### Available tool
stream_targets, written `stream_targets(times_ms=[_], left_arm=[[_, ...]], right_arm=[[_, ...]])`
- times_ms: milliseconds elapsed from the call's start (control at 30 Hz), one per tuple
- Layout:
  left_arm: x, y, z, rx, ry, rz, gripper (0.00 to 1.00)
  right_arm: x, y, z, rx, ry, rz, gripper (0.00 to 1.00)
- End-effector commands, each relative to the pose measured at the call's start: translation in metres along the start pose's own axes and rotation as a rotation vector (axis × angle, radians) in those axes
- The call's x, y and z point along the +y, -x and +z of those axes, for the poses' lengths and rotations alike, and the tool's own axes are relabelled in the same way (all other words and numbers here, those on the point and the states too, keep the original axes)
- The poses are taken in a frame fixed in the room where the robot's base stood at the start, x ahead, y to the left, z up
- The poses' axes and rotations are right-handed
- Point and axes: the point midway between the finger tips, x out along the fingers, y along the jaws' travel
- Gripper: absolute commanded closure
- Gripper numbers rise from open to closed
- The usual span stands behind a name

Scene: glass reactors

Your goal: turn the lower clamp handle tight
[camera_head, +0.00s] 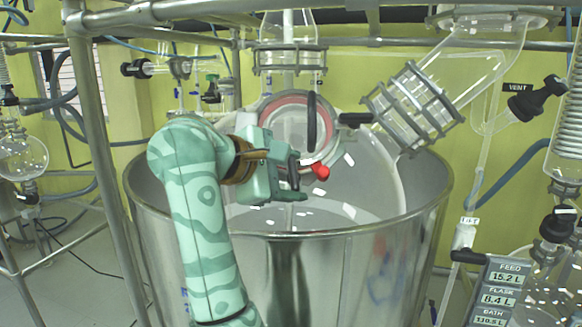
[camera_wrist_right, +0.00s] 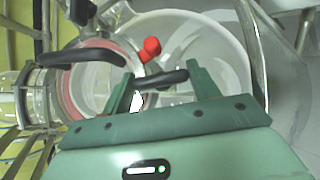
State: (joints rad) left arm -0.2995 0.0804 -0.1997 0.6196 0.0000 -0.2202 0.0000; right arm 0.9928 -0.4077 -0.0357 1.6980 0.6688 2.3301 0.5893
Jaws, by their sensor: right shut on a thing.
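My right gripper (camera_head: 298,181) is at the front of the glass vessel (camera_head: 378,175), above the steel bath. In the wrist view its two green fingers (camera_wrist_right: 161,78) are on either side of a black handle bar (camera_wrist_right: 165,80), which I take as the lower clamp handle. The gripper is shut on this bar. A red knob (camera_head: 320,171) is just beyond the fingers; it also shows in the wrist view (camera_wrist_right: 151,47). Another black handle (camera_head: 312,122) stands upright above, by the red-ringed port (camera_head: 272,112). The gripper partly hides the lower handle in the head view. My left gripper is not in view.
The steel bath (camera_head: 330,270) surrounds the vessel below. A clamped glass neck (camera_head: 410,105) slants up at the right, with a black handle (camera_head: 355,119) beside it. A steel post (camera_head: 95,130) stands at the left. A display panel (camera_head: 498,290) is at lower right.

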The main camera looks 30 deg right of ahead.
Motion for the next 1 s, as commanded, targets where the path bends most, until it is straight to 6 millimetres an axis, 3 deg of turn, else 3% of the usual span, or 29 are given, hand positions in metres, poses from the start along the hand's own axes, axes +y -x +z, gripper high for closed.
stream_targets(times_ms=[300,867,900,933,1000], left_arm=[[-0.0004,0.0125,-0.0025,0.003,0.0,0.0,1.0],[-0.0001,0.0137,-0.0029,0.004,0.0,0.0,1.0],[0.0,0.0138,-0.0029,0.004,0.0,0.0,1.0],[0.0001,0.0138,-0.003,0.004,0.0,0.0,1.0],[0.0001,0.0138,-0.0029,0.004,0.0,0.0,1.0]], right_arm=[[0.0006,0.0,-0.0004,0.004,-0.096,-0.083,0.63],[-0.0005,-0.0007,-0.0015,0.005,-0.115,-0.1,0.63],[-0.0005,-0.0007,-0.0015,0.005,-0.115,-0.1,0.29],[-0.0005,-0.0007,-0.0014,0.004,-0.114,-0.1,0.21],[-0.0003,-0.0007,-0.0012,0.004,-0.114,-0.099,0.18]])
